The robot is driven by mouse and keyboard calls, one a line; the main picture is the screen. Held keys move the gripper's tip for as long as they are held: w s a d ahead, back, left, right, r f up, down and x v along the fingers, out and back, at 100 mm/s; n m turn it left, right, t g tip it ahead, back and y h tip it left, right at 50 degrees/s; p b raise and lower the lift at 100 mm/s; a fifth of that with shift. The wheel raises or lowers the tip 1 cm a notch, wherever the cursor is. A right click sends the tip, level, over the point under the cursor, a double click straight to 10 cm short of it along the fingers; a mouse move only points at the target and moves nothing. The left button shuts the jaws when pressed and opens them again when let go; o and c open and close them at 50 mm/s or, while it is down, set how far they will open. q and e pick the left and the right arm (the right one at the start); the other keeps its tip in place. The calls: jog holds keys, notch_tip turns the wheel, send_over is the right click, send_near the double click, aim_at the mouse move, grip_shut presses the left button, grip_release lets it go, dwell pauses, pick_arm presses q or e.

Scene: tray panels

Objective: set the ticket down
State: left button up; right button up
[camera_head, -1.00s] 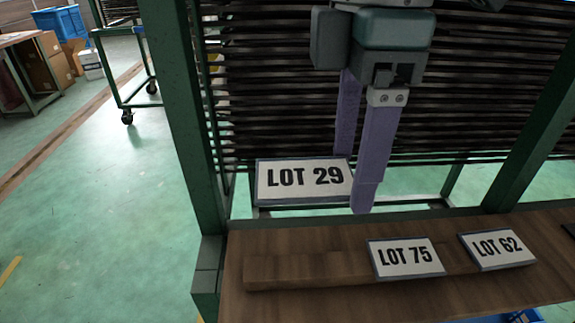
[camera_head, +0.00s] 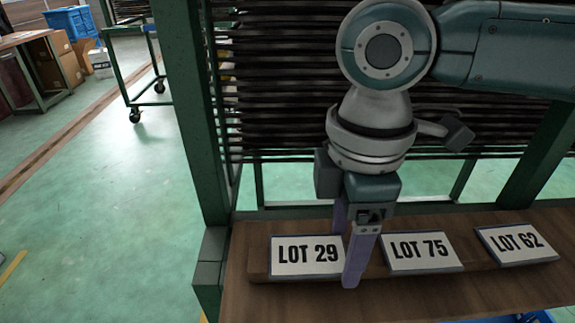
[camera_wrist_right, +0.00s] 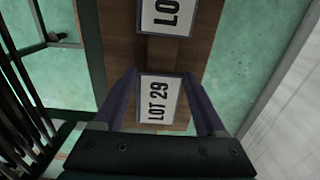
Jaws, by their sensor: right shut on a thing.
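The ticket reading LOT 29 (camera_head: 306,256) is a white card with a blue-grey edge. In the head view it is at the left end of the raised wooden strip, left of the LOT 75 ticket. My right gripper (camera_head: 347,262) is shut on it, with one purple finger in front and one behind at its right side. In the right wrist view the LOT 29 ticket (camera_wrist_right: 159,101) sits between both fingers of the gripper (camera_wrist_right: 163,92). Whether its underside touches the strip I cannot tell. My left gripper is not in view.
The LOT 75 ticket (camera_head: 421,252) and the LOT 62 ticket (camera_head: 516,243) lie on the strip to the right. A green post (camera_head: 188,110) stands at the bench's left end. The front of the wooden bench (camera_head: 420,298) is clear.

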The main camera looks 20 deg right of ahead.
jog(key=o, duration=1.3)
jog(key=shift+f, duration=0.15)
jog(key=shift+c, duration=0.2)
notch_tip(320, 180, up, 12)
jog(key=p, duration=0.2)
jog(key=s+a+f+m+t+y, duration=0.2)
jog(key=s+a+f+m+y, duration=0.15)
jog(key=s+a+f, duration=0.45)
jog(key=s+d+m+h, duration=0.1)
jog(key=s+d+m, duration=0.2)
jog(key=d, duration=0.3)
jog(key=s+d+f+m+t+h, duration=0.1)
jog(key=s+d+m+h, duration=0.1)
jog(key=s+d+m, duration=0.2)
jog(key=shift+s+d+f+m+t, duration=0.2)
jog(key=shift+d+m+t, duration=0.1)
jog(key=shift+d+m, duration=0.7)
